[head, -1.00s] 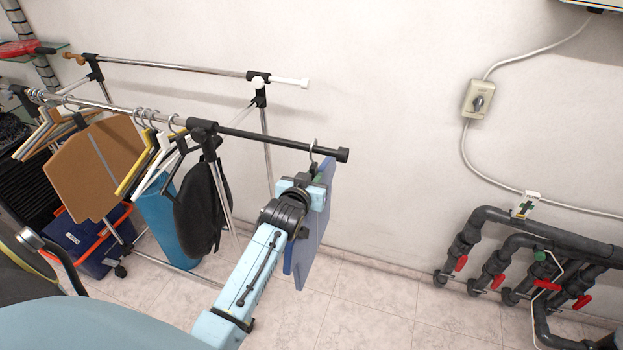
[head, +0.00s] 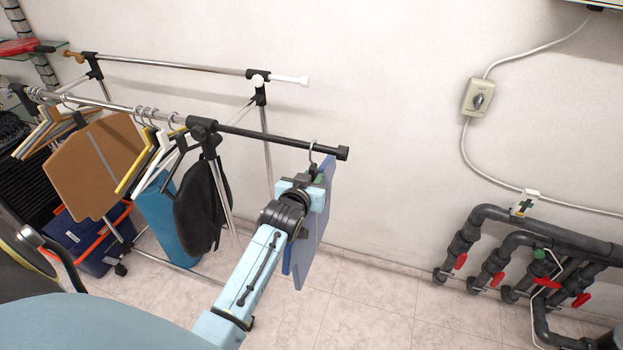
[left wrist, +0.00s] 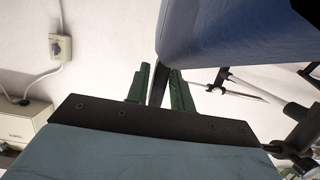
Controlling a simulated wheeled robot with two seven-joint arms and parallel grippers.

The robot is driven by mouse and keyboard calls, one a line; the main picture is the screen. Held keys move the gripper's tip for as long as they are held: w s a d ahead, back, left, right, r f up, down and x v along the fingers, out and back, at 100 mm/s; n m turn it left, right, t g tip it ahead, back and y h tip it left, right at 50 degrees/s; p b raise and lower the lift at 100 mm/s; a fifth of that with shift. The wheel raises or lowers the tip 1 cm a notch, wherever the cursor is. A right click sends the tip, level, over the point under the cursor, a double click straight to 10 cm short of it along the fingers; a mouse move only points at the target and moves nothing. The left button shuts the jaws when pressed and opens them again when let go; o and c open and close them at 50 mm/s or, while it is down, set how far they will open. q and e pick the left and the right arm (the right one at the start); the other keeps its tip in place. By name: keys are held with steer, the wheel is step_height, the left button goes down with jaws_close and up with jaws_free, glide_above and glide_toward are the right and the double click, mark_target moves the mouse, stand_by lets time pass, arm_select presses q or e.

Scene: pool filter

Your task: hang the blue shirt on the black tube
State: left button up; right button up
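The blue shirt (head: 312,240) is a flat blue panel on a hanger at the right end of the rack. Its hook (head: 313,153) reaches up to the black tube (head: 270,136) near the end cap, with its top just above the tube; I cannot tell whether it bears weight. My left gripper (head: 316,184) is just below the hook. In the left wrist view its green fingers (left wrist: 160,88) are closed about the dark hanger part, and the blue shirt (left wrist: 235,30) fills the upper right. My right gripper is not in view.
Several hangers, a brown panel (head: 95,165) and a black garment (head: 200,208) hang left of the black tube. A second rail (head: 165,67) stands behind. Grey pipes with red valves (head: 520,245) are at the lower right. The tube's right end is free.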

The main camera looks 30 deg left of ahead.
arm_select(q)
steer(key=o, duration=0.3)
steer(key=shift+s, duration=0.1)
steer(key=v, duration=1.3)
steer(key=shift+s, duration=0.1)
